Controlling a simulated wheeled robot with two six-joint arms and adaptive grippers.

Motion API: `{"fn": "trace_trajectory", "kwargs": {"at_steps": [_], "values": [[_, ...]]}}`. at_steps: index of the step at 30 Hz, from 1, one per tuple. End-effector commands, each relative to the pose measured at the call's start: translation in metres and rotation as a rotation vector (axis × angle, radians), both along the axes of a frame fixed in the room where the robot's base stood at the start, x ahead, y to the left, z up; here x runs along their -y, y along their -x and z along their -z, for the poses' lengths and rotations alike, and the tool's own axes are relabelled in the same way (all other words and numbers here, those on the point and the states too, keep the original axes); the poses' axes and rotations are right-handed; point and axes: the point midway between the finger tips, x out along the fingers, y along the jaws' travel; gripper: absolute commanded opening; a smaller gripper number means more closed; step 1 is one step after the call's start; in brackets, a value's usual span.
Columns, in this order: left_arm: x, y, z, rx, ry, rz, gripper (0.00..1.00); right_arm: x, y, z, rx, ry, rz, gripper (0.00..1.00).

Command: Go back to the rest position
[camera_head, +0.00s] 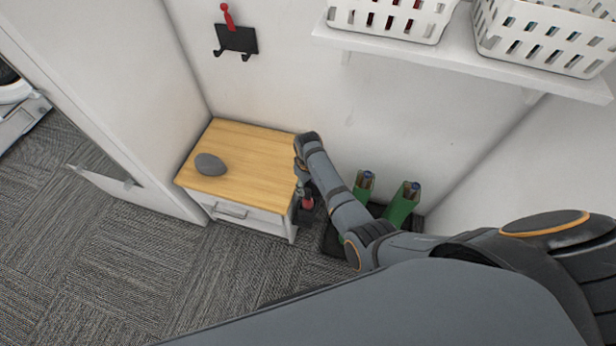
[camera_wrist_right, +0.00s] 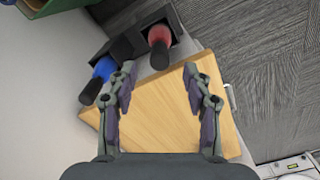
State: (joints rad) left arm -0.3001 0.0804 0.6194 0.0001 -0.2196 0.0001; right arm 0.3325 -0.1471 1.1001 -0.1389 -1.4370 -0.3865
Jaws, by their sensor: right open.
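My right gripper (camera_head: 302,196) hangs beside the right side of the small wooden-topped cabinet (camera_head: 245,150), partly hidden by my arm. In the right wrist view my right gripper (camera_wrist_right: 159,76) has its two fingers spread apart with nothing between them. The cabinet's wooden top (camera_wrist_right: 170,115) shows beyond the fingers there. My left gripper is in neither view.
A grey stone-like object (camera_head: 209,164) lies on the cabinet top. A red item (camera_wrist_right: 160,42) and a blue item (camera_wrist_right: 104,69) sit in dark holders near the fingers. A wall shelf (camera_head: 470,62) holds white baskets.

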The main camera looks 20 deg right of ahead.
Motion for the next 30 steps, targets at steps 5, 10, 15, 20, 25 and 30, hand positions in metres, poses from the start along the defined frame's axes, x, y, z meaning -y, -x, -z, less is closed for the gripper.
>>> {"fn": "trace_trajectory", "kwargs": {"at_steps": [5, 10, 15, 20, 25, 30], "values": [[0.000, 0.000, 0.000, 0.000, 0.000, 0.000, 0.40, 0.000, 0.000, -0.039, 0.004, 0.000, 0.002, 0.50], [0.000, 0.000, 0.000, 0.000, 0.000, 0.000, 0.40, 0.000, 0.000, -0.057, 0.001, 0.000, 0.000, 0.50], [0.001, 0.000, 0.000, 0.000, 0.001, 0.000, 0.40, 0.000, 0.000, -0.060, -0.001, 0.000, 0.000, 0.50], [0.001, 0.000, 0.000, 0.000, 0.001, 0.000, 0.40, 0.000, 0.000, -0.060, 0.000, 0.001, 0.000, 0.50], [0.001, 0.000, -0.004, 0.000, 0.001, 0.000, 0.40, 0.004, 0.008, -0.043, -0.002, 0.004, 0.014, 0.50], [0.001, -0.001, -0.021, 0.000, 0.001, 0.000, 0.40, 0.026, 0.071, 0.053, 0.006, 0.016, 0.100, 0.50]]}}
